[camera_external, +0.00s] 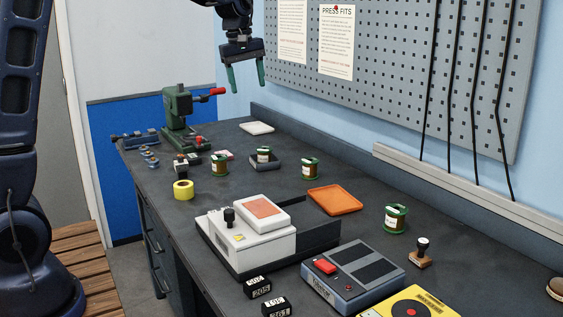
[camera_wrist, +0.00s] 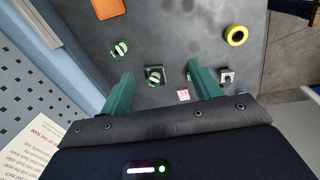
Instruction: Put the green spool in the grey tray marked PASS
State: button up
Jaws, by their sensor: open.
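Several green spools with brown windings and white labels stand on the dark bench: a left one (camera_external: 219,166), a middle one (camera_external: 263,155), a right one (camera_external: 309,168) and a near one (camera_external: 396,219). The middle spool sits in a small dark grey tray (camera_external: 279,164), which also shows in the wrist view (camera_wrist: 162,70). A pale, flat tray (camera_external: 257,127) lies farther back. I cannot read PASS on either tray. My gripper (camera_external: 248,84) is open and empty, high above the back of the bench. In the wrist view one spool is partly hidden by the right finger.
An orange tray (camera_external: 335,201) lies right of centre. A green press (camera_external: 180,112) stands at the back left, near yellow tape (camera_external: 183,190). A white device (camera_external: 250,235) and a blue-grey box (camera_external: 352,273) crowd the front. The perforated wall panel (camera_external: 400,70) rises behind the bench.

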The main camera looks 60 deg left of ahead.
jog(key=s+d+r+m, duration=0.4)
jog(key=s+d, duration=0.4)
jog(key=s, duration=0.2)
jog(key=s+d+f+m+t, duration=0.1)
jog(key=s+d+m, duration=0.3)
jog(key=s, duration=0.5)
jog(key=s+d+f+m+t, duration=0.1)
jog(key=s+d+m, duration=0.2)
jog(key=s, duration=0.6)
jog(key=s+d+f+m, duration=0.2)
jog(key=s+d+m, duration=0.2)
jog(key=s, duration=0.5)
jog(key=shift+s+d+m+t, duration=0.2)
jog(key=shift+d+m+t, duration=0.15)
jog(key=shift+m, duration=0.35)
